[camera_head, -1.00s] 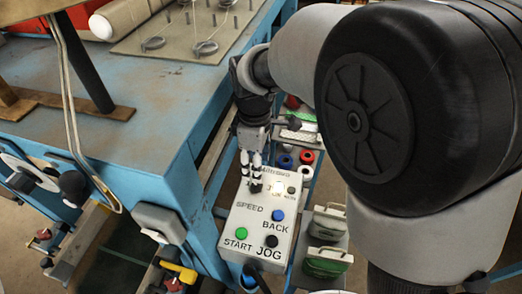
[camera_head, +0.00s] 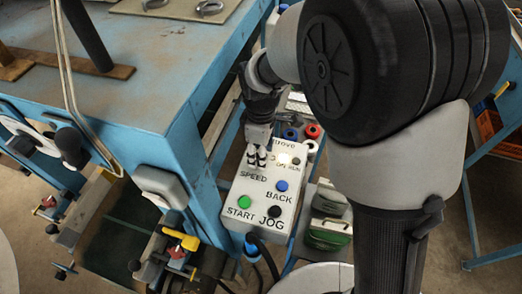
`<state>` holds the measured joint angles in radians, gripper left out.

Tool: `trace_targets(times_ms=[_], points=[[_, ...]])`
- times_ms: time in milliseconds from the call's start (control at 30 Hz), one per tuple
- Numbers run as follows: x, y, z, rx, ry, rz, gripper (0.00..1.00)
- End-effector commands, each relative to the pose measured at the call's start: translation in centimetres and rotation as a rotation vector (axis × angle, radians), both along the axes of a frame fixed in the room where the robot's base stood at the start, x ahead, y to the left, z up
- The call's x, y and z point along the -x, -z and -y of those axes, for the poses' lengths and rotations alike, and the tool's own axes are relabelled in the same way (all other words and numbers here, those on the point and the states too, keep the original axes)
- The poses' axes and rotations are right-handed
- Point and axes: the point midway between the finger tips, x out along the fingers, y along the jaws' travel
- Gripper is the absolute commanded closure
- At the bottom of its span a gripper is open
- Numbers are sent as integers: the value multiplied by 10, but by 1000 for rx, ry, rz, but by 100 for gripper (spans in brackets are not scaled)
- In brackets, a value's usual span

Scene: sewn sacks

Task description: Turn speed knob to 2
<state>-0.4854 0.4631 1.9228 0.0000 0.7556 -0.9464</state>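The white control box (camera_head: 262,212) stands at the side of the blue table, with a green START button (camera_head: 243,202), a blue BACK button (camera_head: 281,186) and a black JOG button (camera_head: 275,211). The word SPEED is printed at its upper left. The fingertips look close together. I cannot tell whether they grip the knob.
The blue table (camera_head: 140,110) fills the left, with its corner close to my gripper. A lit lamp and a small dark control sit at the box's far end. Red and blue rings (camera_head: 312,131) lie behind it. A green-and-white item (camera_head: 328,235) lies to its right.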

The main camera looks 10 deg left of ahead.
Motion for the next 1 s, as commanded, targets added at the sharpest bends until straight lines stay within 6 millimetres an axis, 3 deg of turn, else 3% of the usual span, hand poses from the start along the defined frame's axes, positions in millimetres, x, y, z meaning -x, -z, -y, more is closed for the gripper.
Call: trace_targets(times_ms=[567,1000], points=[[0,0,0,0,0,0,97],[0,-1,0,0,113,0,97]])
